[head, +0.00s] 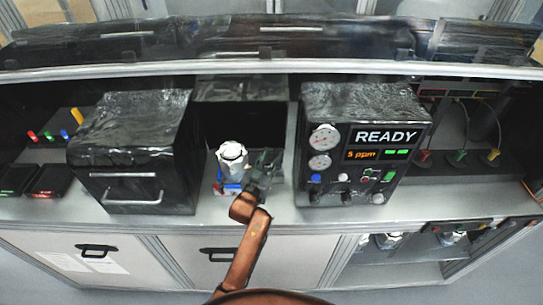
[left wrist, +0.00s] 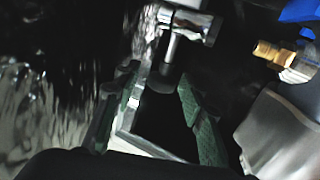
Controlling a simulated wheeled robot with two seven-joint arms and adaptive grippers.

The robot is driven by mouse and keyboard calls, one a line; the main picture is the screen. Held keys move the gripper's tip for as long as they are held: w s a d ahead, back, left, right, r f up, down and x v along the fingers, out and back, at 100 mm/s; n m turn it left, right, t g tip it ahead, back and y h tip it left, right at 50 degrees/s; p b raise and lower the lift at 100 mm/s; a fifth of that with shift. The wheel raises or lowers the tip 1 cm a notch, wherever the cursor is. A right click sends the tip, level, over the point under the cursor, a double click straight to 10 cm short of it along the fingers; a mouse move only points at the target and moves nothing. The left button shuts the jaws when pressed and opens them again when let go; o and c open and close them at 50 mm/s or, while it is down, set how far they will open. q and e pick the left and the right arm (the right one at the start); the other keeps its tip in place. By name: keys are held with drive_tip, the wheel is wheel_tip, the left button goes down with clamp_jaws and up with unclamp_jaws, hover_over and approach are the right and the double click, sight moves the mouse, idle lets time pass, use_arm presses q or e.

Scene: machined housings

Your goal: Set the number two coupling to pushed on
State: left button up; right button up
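My left gripper (head: 265,165) is in the middle bay of the bench, just right of a white-topped machined housing (head: 231,158) with blue and red parts low on it. In the left wrist view its two green-padded fingers (left wrist: 155,110) stand apart, with a dark gap between them. A silver fitting with a short stem (left wrist: 182,30) lies beyond the fingertips. A brass fitting (left wrist: 272,53) beside a blue part (left wrist: 300,10) is at the upper right, clear of the fingers. I cannot read a number on any coupling. My right gripper is not in view.
A black box with a handle (head: 135,155) stands left of the bay. A black instrument panel reading READY (head: 350,110) stands close on the right. Red, green and yellow connectors (head: 457,157) with cables are farther right. The bench's front edge (head: 100,220) is mostly clear.

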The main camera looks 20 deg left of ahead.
use_arm(q)
clamp_jaws()
idle(0.4)
